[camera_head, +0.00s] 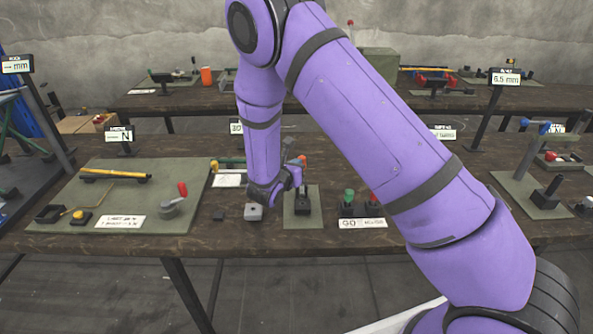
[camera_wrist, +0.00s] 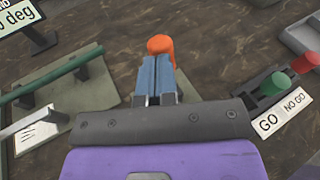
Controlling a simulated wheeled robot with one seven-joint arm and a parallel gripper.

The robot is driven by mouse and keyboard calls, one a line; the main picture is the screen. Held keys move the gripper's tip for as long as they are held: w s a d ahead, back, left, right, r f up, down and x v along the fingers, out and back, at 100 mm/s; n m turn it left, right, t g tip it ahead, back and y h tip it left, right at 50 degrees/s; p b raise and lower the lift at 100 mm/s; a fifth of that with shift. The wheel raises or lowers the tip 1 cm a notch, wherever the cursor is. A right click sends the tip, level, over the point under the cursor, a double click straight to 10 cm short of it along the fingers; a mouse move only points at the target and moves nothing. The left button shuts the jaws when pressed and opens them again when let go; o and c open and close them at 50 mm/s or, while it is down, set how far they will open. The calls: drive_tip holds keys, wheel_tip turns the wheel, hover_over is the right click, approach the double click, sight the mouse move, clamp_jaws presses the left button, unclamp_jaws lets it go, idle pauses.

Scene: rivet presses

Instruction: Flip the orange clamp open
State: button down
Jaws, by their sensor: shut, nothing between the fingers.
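The orange clamp handle (camera_wrist: 161,44) shows in the wrist view just beyond my fingertips. My gripper (camera_wrist: 157,62) is shut, with its blue-grey fingers side by side and nothing between them. The fingers cover part of the handle, and I cannot tell whether they touch it. In the head view, the orange handle tip (camera_head: 303,158) rises beside my purple wrist, above a dark base (camera_head: 303,207) on a small green mat (camera_head: 302,226). My wrist hides much of the clamp there.
Red and green gauge knobs (camera_wrist: 274,83) with a GO / NO GO card (camera_wrist: 281,114) stand right of the clamp. A green bar on posts (camera_wrist: 50,80) lies to the left.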

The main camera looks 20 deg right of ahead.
drive_tip(key=shift+w+d+r+n+g+y, duration=0.1)
drive_tip(key=shift+w+d+n+g+y, duration=0.2)
drive_tip(key=shift+w+g, duration=0.3)
drive_tip(key=shift+w+d+n+g+y, duration=0.1)
drive_tip(key=shift+w+n+g+y, duration=0.1)
drive_tip(key=shift+w+g+y, duration=0.3)
drive_tip(key=w+d+f+n+g+y, duration=0.1)
drive_tip(key=w+f+g+y, duration=0.1)
drive_tip(key=w+g, duration=0.3)
drive_tip(key=shift+w+d+f+n, duration=0.25)
drive_tip(key=shift+w+f+n, duration=0.1)
drive_tip(key=shift+f, duration=0.4)
drive_tip(key=shift+d+f, duration=0.1)
drive_tip(key=shift+d, duration=0.05)
drive_tip(key=w+r+v, duration=0.1)
drive_tip(key=w+v, duration=0.1)
drive_tip(key=v, duration=1.2)
drive_tip(key=shift+r, duration=0.15)
drive_tip(key=shift+w, duration=0.1)
